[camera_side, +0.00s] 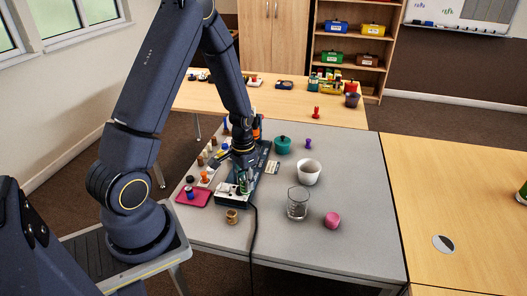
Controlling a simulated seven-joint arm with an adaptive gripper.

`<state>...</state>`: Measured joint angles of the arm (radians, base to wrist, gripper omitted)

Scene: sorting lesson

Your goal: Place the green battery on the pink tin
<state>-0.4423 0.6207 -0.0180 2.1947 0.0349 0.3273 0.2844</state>
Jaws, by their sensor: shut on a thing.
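The green battery (242,184) shows as a small green upright shape between the fingertips of my gripper (243,178). My gripper points down and is shut on it, just over the near end of a dark strip-shaped unit. Whether the battery touches the unit is too small to tell. The pink tin (332,220) is a small round thing on the grey table, right of my gripper and nearer the camera. It stands apart from the battery, and nothing is seen on top of it.
A brown jar (231,216), a magenta tray (184,198) and a teal pot (283,145) are nearby. A black cable (253,235) runs toward the front edge.

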